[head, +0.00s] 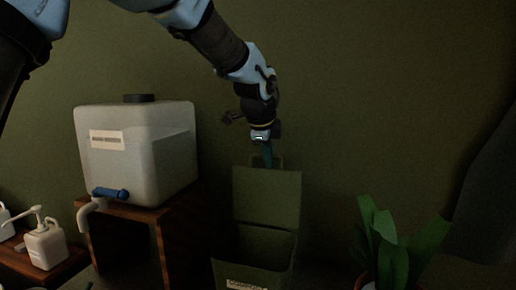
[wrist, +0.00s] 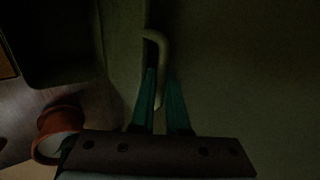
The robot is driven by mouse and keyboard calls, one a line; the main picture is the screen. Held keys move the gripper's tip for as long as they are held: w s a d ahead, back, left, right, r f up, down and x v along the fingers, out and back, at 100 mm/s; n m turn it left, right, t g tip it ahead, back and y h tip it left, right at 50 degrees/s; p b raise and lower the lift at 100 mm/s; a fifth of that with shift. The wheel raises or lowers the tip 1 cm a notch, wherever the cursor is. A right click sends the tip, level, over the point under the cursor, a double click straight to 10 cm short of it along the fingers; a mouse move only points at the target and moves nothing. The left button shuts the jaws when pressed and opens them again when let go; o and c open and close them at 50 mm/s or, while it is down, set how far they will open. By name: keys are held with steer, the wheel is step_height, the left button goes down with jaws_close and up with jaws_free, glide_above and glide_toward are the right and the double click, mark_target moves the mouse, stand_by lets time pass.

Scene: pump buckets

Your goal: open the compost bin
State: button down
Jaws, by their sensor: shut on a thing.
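The compost bin (head: 254,277) is a dark green box with a label at the bottom of the head view. Its lid (head: 266,198) stands raised and nearly upright at the back, and the dark inside shows below it. A loop handle (wrist: 163,62) sticks out from the lid in the wrist view. My gripper (head: 267,160) has teal fingers and points down at the lid's top edge. In the wrist view my gripper (wrist: 160,95) is shut on the handle, with one finger on each side of it. The fingertips' exact contact is dim.
A white water tank (head: 150,165) with a blue tap (head: 110,193) stands on a wooden stand (head: 160,222) to the left. A pump bottle (head: 46,245) is further left. A leafy plant (head: 385,240) stands close on the right. A reddish pot (wrist: 50,130) shows in the wrist view.

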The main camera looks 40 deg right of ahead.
steer(key=shift+w+d+f+y+p, duration=0.25)
steer(key=shift+d+y+p, duration=0.1)
steer(key=shift+d, duration=0.1)
steer(key=c, duration=0.9)
jaws_free()
steer(key=shift+f, duration=0.1)
steer(key=shift+a, duration=0.15)
steer(key=b+v, duration=0.1)
steer(key=v, duration=0.2)
steer(key=b+v, duration=0.1)
steer(key=v, duration=0.3)
steer(key=b+v, duration=0.1)
steer(key=v, duration=0.3)
steer(key=shift+w+r+b, duration=0.25)
steer(key=shift+r+b, duration=0.05)
steer(key=shift+b, duration=0.1)
